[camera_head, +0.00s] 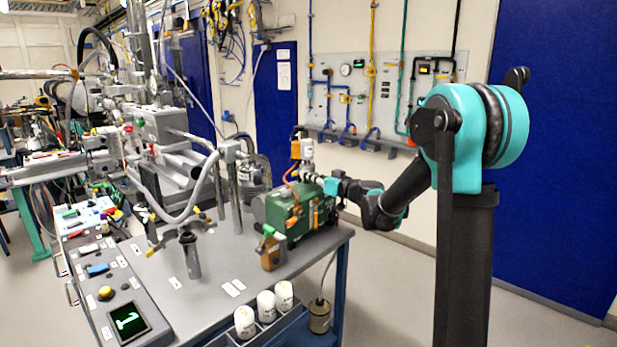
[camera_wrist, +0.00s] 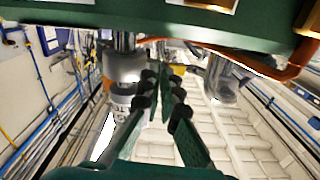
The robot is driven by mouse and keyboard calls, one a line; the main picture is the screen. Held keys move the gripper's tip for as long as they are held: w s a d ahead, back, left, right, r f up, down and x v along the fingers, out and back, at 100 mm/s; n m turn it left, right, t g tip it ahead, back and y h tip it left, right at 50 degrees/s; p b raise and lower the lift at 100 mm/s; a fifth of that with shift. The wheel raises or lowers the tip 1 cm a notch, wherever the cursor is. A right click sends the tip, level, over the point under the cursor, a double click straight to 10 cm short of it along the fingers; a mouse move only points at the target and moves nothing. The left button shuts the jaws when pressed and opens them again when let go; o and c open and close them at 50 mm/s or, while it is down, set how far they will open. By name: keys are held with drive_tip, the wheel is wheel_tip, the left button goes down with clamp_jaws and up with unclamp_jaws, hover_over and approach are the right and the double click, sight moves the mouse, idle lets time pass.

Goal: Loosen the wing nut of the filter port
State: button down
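The green pump body (camera_head: 290,211) stands on the grey bench near its right end. It also shows along the top of the wrist view (camera_wrist: 100,12). An upright fitting with a white and orange top (camera_head: 302,151) rises above it. My gripper (camera_head: 310,175) comes in from the right at that fitting, just above the pump. In the wrist view, my gripper (camera_wrist: 163,82) has its two dark fingers apart with a narrow gap. A silvery cylinder (camera_wrist: 124,66) is just left of the fingertips. I cannot make out the wing nut clearly; the fingers may hide it.
An orange hose (camera_wrist: 288,72) curves beside the pump. A small brown bottle (camera_head: 271,250) stands in front of the pump. White containers (camera_head: 265,306) sit in a rack at the bench's front edge. A control panel (camera_head: 105,290) is on the left.

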drive_tip(key=c, duration=2.2)
unclamp_jaws()
drive_tip(key=shift+w, duration=0.1)
drive_tip(key=shift+o, duration=0.8)
drive_tip(key=v, duration=1.2)
drive_tip(key=s+d+f+m+g+h, duration=0.3)
drive_tip(key=s+d+f+h, duration=0.15)
drive_tip(key=s+f, duration=0.6)
drive_tip(key=s+d+f+m+g+h, duration=0.3)
drive_tip(key=s+d+f+h, duration=0.15)
drive_tip(key=s+f, duration=0.65)
drive_tip(key=s+d+f+m+h, duration=0.3)
drive_tip(key=s+d+f+h, duration=0.1)
drive_tip(key=s+d, duration=0.5)
drive_tip(key=shift+s+d+f+m+g+h, duration=0.15)
drive_tip(key=shift+s+d+m+g+h, duration=0.2)
drive_tip(key=shift+h, duration=0.25)
